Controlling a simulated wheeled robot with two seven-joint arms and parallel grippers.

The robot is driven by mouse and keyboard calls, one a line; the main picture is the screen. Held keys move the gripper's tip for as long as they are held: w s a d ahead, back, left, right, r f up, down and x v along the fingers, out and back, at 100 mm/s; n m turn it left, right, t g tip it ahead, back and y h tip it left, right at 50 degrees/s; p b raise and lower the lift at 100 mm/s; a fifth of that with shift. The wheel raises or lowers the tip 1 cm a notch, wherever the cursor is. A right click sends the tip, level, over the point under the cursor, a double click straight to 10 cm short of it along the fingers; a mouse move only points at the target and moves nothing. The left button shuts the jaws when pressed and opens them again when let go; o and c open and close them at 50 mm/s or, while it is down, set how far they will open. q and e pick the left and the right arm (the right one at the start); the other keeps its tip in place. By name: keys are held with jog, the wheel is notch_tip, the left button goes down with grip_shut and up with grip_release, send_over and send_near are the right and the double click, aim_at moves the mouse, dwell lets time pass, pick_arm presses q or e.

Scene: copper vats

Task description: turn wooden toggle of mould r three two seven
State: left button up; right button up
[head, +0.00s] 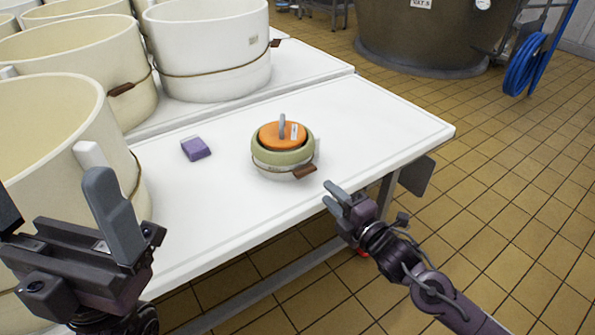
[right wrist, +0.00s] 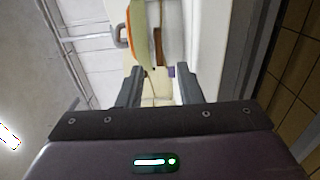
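A small round mould (head: 282,158) with a pale green body and an orange lid (head: 280,137) stands upright on the white table. The lid has a grey handle and a white label too small to read. The brown wooden toggle (head: 304,171) sticks out from the band at its front right. My right gripper (head: 333,197) is open and empty, just off the table edge, right of and below the toggle. In the right wrist view the orange lid (right wrist: 139,22) shows sideways beyond the parted fingers. My left gripper (head: 52,192) is open and empty at the lower left.
Large cream moulds (head: 52,125) with brown toggles fill the left and back of the tables. A purple block (head: 196,148) lies left of the small mould. The table (head: 375,110) is clear to the right. A large vat (head: 425,40) stands behind on the tiled floor.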

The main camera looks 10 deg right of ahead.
aim_at(308, 174)
jog(key=shift+b+x, duration=1.1)
jog(key=shift+x, duration=2.9)
jog(key=shift+a, duration=0.1)
jog(key=shift+c, duration=0.3)
grip_shut()
